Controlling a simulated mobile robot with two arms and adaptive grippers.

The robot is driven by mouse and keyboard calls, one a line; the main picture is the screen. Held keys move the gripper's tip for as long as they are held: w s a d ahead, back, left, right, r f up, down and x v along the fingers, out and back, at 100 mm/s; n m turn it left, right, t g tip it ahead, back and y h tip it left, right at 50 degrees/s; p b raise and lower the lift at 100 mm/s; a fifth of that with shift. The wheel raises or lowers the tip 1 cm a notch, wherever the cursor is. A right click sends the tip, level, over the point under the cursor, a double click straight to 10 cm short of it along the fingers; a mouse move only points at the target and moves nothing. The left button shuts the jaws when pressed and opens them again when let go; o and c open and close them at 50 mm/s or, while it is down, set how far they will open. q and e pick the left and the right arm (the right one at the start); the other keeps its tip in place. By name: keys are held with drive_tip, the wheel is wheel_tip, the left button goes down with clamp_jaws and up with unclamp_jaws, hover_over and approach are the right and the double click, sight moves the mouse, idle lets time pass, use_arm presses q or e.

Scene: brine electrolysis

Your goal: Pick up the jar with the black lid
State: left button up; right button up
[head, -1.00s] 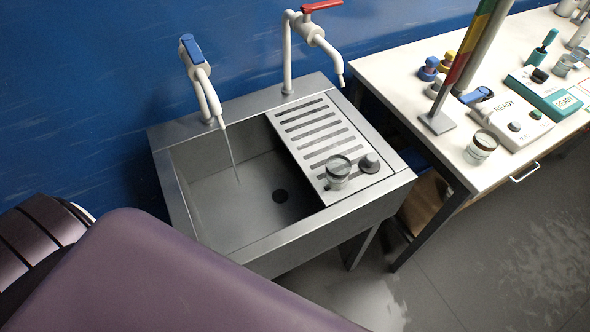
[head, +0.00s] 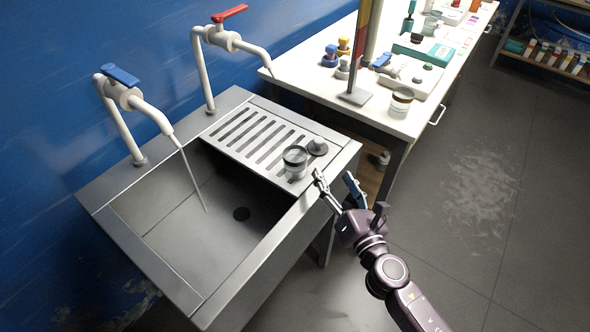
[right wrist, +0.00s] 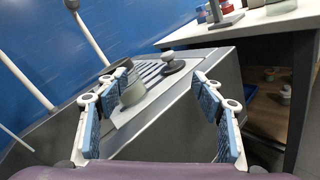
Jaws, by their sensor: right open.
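A small clear jar with a dark top (head: 295,162) stands upright on the slotted drainboard of the sink, near its front edge. It also shows in the right wrist view (right wrist: 133,93), partly behind the left finger. Whether its dark top is a lid or a rim, I cannot tell. A second jar with a dark top (head: 402,99) stands on the white bench. My right gripper (head: 334,179) is open and empty, just right of the drainboard's front edge, its fingers pointing towards the jar and apart from it. My left gripper is not in view.
A grey knobbed piece (head: 317,147) sits close beside the jar; it also shows in the right wrist view (right wrist: 172,63). The steel sink (head: 130,222) has a blue-handled tap (head: 122,75) running water and a red-handled tap (head: 230,14). The floor at right is clear.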

sight(301, 165)
drive_tip(key=a+n+y, duration=0.1)
drive_tip(key=n, duration=0.1)
drive_tip(key=a+n+g+y, duration=0.1)
drive_tip(key=a+n, duration=0.1)
drive_tip(key=n, duration=0.1)
drive_tip(key=a+n+y, duration=0.1)
drive_tip(key=a+n, duration=0.1)
drive_tip(key=n, duration=0.1)
drive_tip(key=shift+s+a+r+g+y, duration=0.2)
drive_tip(key=shift+s+r+g+y, duration=0.1)
drive_tip(key=shift+r, duration=0.1)
drive_tip(key=shift+w+a, duration=0.25)
drive_tip(key=shift+a, duration=0.05)
drive_tip(key=x, duration=0.4)
drive_tip(key=p+x, duration=0.1)
drive_tip(key=x, duration=0.1)
drive_tip(key=shift+w+a+r, duration=0.1)
drive_tip(key=shift+a+r, duration=0.1)
drive_tip(key=shift+r, duration=0.1)
drive_tip(key=shift+w+a, duration=0.15)
drive_tip(key=shift+w, duration=0.1)
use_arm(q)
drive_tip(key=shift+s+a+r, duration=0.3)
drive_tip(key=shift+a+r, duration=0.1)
use_arm(e)
drive_tip(key=shift+c, duration=0.3)
